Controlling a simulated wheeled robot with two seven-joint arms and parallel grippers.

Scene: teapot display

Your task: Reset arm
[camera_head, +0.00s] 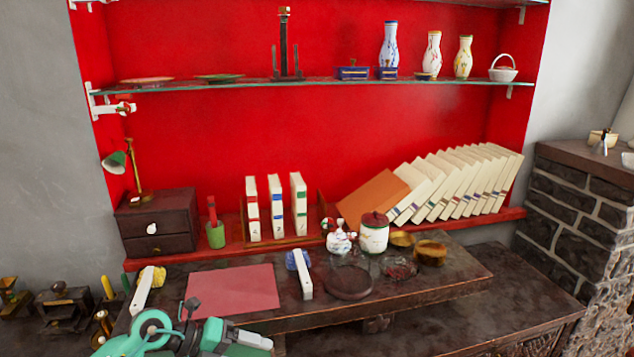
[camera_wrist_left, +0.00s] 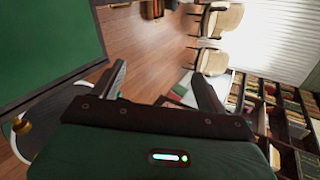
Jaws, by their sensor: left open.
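My left arm (camera_head: 150,335), teal and grey, comes in at the bottom left of the head view, in front of the dark wooden table and near the pink mat. In the left wrist view my left gripper (camera_wrist_left: 157,78) has its two dark fingers spread with nothing between them. It is turned away from the shelves, and the room's floor and chairs lie beyond it. A small white teapot (camera_head: 340,240) stands on the table beside a white jar with a red lid (camera_head: 373,236). My right gripper is in neither view.
The table holds a pink mat (camera_head: 232,292), a round dark tray (camera_head: 349,283) and brass bowls (camera_head: 430,252). Books (camera_head: 465,183) and a glass shelf (camera_head: 300,84) with vases stand behind. The wrist view shows chairs (camera_wrist_left: 213,62), a bookcase (camera_wrist_left: 285,125) and a green board (camera_wrist_left: 50,45).

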